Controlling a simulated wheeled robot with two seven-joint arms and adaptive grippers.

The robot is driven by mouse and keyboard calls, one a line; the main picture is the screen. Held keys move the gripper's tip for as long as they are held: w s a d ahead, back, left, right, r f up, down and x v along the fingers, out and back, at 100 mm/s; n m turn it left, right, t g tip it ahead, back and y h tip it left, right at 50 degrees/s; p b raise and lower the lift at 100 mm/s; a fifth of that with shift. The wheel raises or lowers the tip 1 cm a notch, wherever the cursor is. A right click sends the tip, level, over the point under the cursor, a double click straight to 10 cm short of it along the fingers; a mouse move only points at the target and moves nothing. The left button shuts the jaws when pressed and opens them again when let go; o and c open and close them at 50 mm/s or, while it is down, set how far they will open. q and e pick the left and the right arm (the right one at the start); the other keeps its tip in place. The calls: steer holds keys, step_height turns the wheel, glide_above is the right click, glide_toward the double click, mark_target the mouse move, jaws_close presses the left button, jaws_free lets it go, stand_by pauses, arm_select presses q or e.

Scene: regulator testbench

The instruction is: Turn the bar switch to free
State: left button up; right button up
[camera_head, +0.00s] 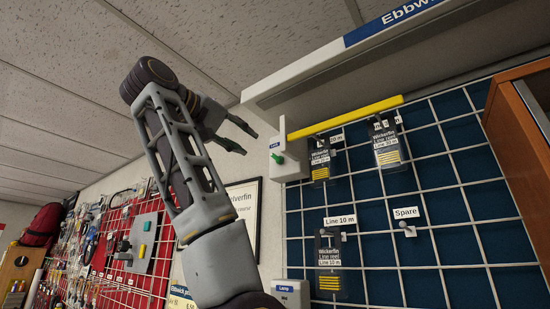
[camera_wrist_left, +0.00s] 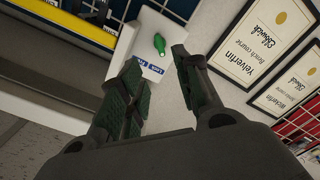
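The bar switch is a green knob (camera_head: 279,158) on a white box (camera_head: 290,168) at the left end of the yellow bar (camera_head: 345,117). In the left wrist view the green knob (camera_wrist_left: 159,44) stands on the white box (camera_wrist_left: 150,35), with two small blue labels (camera_wrist_left: 147,66) beside it; their words are too small to read surely. My left gripper (camera_head: 249,144) is open and empty, just left of the box in the head view. In the left wrist view its fingers (camera_wrist_left: 156,56) are spread, with the knob showing between and beyond them. My right gripper is not in view.
A blue grid panel (camera_head: 375,215) holds several dark tagged packs (camera_head: 328,262) and a Spare hook (camera_head: 405,228). A grey-white ledge (camera_head: 310,80) runs above the bar. Framed certificates (camera_wrist_left: 270,45) hang beside the box. A wooden cabinet (camera_head: 515,140) stands at the right.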

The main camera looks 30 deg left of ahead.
mark_target(275, 158)
arm_select(q)
steer(key=w+p, duration=0.1)
steer(key=w, duration=0.3)
steer(key=w+p, duration=0.2)
steer(key=w, duration=0.3)
steer(key=w+d+p, duration=0.1)
steer(key=w, duration=0.4)
steer(key=shift+d+p, duration=0.1)
steer(key=shift+p, duration=0.2)
steer(key=shift+c, duration=0.5)
jaws_close()
